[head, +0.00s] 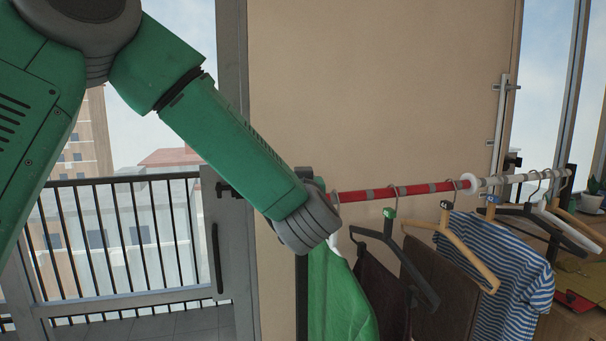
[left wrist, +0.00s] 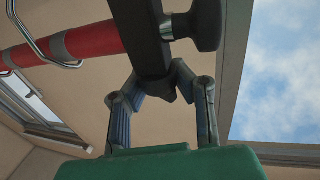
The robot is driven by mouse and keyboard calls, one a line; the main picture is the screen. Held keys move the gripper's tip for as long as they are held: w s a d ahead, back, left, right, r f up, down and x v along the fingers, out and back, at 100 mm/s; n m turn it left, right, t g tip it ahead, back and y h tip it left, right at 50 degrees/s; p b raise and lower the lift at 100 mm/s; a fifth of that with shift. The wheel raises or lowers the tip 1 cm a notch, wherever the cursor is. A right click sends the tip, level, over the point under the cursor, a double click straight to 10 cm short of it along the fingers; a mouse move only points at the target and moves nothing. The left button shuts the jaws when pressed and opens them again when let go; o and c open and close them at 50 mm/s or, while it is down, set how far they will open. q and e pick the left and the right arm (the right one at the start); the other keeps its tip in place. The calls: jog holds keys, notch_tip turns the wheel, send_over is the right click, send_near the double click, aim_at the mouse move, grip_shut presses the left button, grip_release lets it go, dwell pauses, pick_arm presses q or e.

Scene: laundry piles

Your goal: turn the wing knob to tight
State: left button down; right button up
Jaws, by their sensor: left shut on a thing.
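In the left wrist view, my left gripper (left wrist: 158,78) has its two fingers closed on a small dark, pointed piece (left wrist: 164,91), which I take to be the wing knob, at the end of a dark post (left wrist: 150,38). The fingers hide part of its shape, and I cannot read how far it is turned. A black round end piece (left wrist: 207,25) with a metal collar sticks out beside the post. In the head view, my left arm reaches to the near end of the red and grey rail (head: 400,191); its wrist hides the fingers and the knob. My right gripper is out of view.
Clothes on hangers fill the rail: a green garment (head: 338,295), dark brown cloth (head: 433,285) and a striped shirt (head: 512,285). They hang close to my left wrist. A glazed door with a railing (head: 125,235) stands at left; a plain beige panel (head: 370,90) is behind.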

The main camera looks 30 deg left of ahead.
pick_arm(q)
jog(key=n+g+y, duration=0.1)
jog(key=n+g+y+p, duration=0.2)
jog(key=g+y, duration=0.1)
jog(key=shift+s+d+f+n, duration=0.1)
jog(key=shift+f+n, duration=0.2)
jog(key=n+g+y+p, duration=0.1)
jog(key=n+g+y, duration=0.1)
jog(key=g, duration=0.2)
jog(key=shift+n+p, duration=0.4)
jog(key=n+g+y, duration=0.1)
jog(key=n+g, duration=0.1)
jog(key=g, duration=0.1)
jog(key=shift+g+p, duration=0.4)
jog(key=shift+s+f+n+g, duration=0.1)
jog(key=shift+n+g, duration=1.3)
jog(key=shift+g, duration=0.6)
jog(key=shift+n+g, duration=0.3)
